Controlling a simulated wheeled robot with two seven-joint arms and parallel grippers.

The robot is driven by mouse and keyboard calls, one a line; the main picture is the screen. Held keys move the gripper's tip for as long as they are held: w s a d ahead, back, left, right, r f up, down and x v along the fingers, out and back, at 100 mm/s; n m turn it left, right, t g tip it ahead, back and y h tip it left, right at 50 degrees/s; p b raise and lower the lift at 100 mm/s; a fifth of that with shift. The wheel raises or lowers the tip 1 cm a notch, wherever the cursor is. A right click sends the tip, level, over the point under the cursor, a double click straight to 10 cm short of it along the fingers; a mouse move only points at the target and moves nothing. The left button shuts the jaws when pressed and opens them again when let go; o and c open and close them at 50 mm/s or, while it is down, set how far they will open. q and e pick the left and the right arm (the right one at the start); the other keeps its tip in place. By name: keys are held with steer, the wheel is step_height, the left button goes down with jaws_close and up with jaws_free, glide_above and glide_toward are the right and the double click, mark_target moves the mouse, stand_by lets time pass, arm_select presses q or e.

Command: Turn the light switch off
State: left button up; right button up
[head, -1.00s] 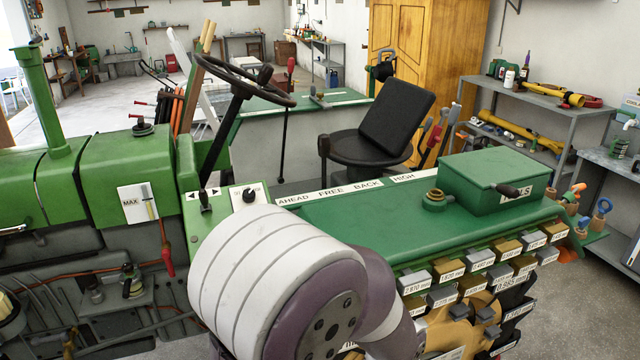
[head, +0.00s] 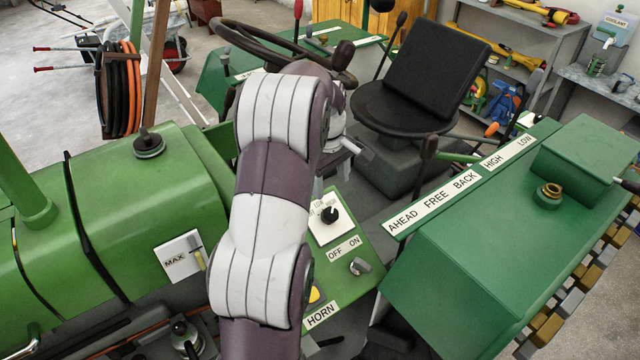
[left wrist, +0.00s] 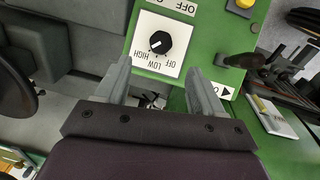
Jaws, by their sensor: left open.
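No label reading "light" is legible. In the left wrist view the knob (left wrist: 160,42) appears just beyond my left gripper (left wrist: 158,68). Its two fingers are apart with nothing held between them. In the head view my left gripper (head: 346,150) is above the far end of the panel, partly hidden by my arm. My right gripper is not in view.
The steering wheel (head: 280,50) is close behind my arm. A yellow horn button (head: 314,295) is partly hidden by it. The black seat (head: 415,85) is to the right, with the green fender (head: 490,250) nearer. The hood (head: 140,220) is on the left.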

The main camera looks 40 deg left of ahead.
arm_select(q)
steer(key=a+n, duration=0.1)
steer(key=a, duration=0.1)
steer(key=p, duration=0.1)
glide_above(331, 213)
steer(key=s, duration=0.1)
steer(key=f, duration=0.4)
steer(key=shift+d+f, duration=0.2)
steer(key=shift+d, duration=0.1)
steer(key=f, duration=0.2)
steer(key=a+f+p, duration=0.1)
steer(key=f, duration=0.1)
steer(key=w+f+p, duration=0.1)
steer(key=f, duration=0.1)
steer(key=shift+a+f, duration=0.2)
steer(key=shift+f, duration=0.15)
steer(key=shift+s+f, duration=0.1)
steer(key=shift+f, duration=0.05)
steer(key=shift+d, duration=0.4)
steer(key=shift+c, duration=1.2)
steer(key=c, duration=0.8)
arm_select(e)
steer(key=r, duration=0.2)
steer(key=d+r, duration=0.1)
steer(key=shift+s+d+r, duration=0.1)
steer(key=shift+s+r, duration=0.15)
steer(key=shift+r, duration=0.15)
